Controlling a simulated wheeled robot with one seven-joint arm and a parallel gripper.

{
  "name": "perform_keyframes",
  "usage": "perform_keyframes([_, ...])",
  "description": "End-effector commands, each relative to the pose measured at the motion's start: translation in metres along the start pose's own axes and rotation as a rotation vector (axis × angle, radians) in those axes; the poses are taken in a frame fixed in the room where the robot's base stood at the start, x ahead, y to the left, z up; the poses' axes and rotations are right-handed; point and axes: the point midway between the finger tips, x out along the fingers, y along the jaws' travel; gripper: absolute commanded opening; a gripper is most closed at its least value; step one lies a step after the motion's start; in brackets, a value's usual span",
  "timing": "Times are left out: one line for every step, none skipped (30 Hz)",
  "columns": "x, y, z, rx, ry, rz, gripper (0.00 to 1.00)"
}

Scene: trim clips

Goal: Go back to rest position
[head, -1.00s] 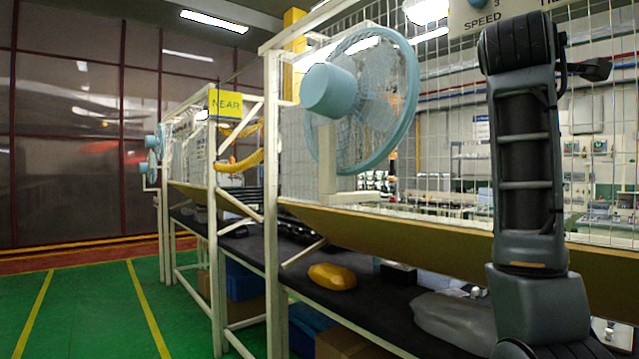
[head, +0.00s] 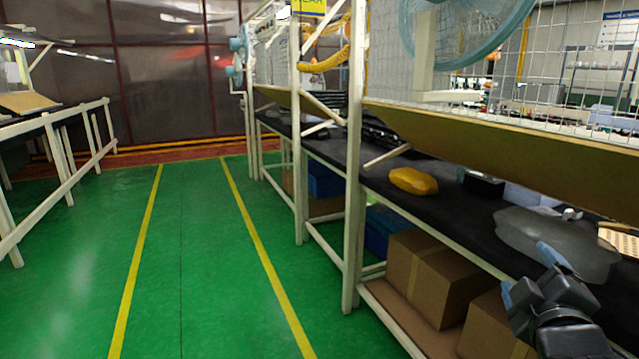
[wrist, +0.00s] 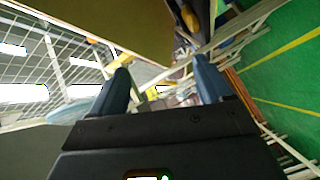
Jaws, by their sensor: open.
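My gripper (head: 530,272) is at the lower right of the head view, in front of the black workbench shelf and near a grey lumpy object. Its two blue fingers are apart and nothing is between them. In the wrist view my gripper (wrist: 160,85) also shows open and empty, with the wire mesh, a tan board and the green floor beyond the fingers.
A yellow object (head: 413,180) and the grey lumpy object (head: 556,240) lie on the black shelf (head: 470,211). Cardboard boxes (head: 435,277) stand below it. A white railing (head: 62,165) stands at left. The green floor (head: 200,270) between is clear.

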Motion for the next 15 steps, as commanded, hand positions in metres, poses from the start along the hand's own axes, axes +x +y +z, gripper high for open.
perform_keyframes([-0.017, -0.022, 0.006, 0.030, 0.017, -0.031, 0.79])
perform_keyframes([-0.027, -0.032, 0.008, 0.053, 0.028, -0.044, 0.79])
perform_keyframes([-0.040, -0.045, 0.012, 0.082, 0.041, -0.062, 0.79])
perform_keyframes([-0.049, -0.055, 0.014, 0.104, 0.051, -0.075, 0.79])
perform_keyframes([-0.059, -0.063, 0.017, 0.129, 0.061, -0.089, 0.79])
perform_keyframes([-0.073, -0.074, 0.019, 0.160, 0.074, -0.107, 0.79])
perform_keyframes([-0.084, -0.082, 0.022, 0.183, 0.082, -0.121, 0.79])
perform_keyframes([-0.094, -0.089, 0.025, 0.208, 0.090, -0.135, 0.79])
perform_keyframes([-0.109, -0.098, 0.028, 0.241, 0.099, -0.153, 0.79])
perform_keyframes([-0.120, -0.104, 0.030, 0.265, 0.105, -0.166, 0.79])
perform_keyframes([-0.131, -0.110, 0.033, 0.290, 0.111, -0.181, 0.79])
perform_keyframes([-0.146, -0.117, 0.036, 0.324, 0.118, -0.200, 0.79])
perform_keyframes([-0.158, -0.122, 0.039, 0.350, 0.123, -0.213, 0.79])
perform_keyframes([-0.169, -0.126, 0.041, 0.376, 0.127, -0.227, 0.79])
perform_keyframes([-0.184, -0.131, 0.044, 0.411, 0.131, -0.245, 0.79])
